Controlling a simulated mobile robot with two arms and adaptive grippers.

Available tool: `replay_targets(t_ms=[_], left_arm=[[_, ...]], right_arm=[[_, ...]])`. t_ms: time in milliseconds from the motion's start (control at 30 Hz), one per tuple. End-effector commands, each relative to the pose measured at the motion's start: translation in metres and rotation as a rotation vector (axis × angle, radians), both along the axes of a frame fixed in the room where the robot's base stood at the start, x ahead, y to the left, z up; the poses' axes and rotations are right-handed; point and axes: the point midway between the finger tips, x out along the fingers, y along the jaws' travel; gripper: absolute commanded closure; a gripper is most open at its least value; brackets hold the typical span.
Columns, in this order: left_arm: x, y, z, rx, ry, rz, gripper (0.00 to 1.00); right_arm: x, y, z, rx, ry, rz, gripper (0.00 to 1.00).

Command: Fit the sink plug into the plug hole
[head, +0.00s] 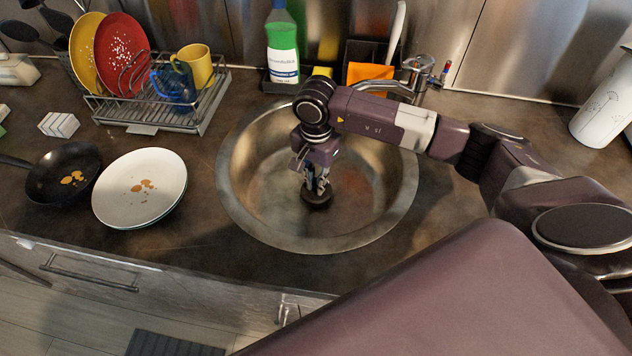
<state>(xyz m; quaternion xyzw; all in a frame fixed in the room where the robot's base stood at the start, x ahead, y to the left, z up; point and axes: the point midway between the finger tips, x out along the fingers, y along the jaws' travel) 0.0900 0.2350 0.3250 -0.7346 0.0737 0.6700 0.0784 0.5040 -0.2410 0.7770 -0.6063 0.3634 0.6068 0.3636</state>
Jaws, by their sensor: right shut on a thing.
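My right gripper (316,187) reaches down into the round steel sink (240,205) from the right. It is shut on a dark, round sink plug (317,198), low in the middle of the bowl. The plug hole is not visible; the plug and gripper cover the middle of the bowl. I cannot tell whether the plug touches the sink bottom. My left gripper is not in view.
A dish rack (165,115) with plates and mugs stands left behind the sink. A white plate (140,188) and a frying pan (65,174) lie left. The tap (415,75), a green bottle (282,45) and a caddy with an orange cloth (370,74) stand behind.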

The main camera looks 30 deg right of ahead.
Motion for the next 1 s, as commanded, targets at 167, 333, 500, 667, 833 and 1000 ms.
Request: replay_targets(t_ms=[167, 333, 500, 667, 833, 1000], left_arm=[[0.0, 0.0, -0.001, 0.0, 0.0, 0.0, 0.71], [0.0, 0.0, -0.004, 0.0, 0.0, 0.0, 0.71], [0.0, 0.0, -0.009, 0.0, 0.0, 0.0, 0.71], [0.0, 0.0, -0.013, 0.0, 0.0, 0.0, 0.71], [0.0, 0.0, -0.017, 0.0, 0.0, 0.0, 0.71], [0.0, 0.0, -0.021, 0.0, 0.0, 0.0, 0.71]], right_arm=[[0.0, 0.0, -0.001, 0.0, 0.0, 0.0, 1.0], [0.0, 0.0, -0.004, 0.0, 0.0, 0.0, 1.0], [0.0, 0.0, -0.009, -0.001, 0.0, 0.0, 1.0], [0.0, 0.0, -0.013, -0.001, 0.0, 0.0, 1.0], [0.0, 0.0, -0.017, -0.001, 0.0, 0.0, 1.0], [0.0, 0.0, -0.022, -0.001, 0.0, -0.001, 1.0]])
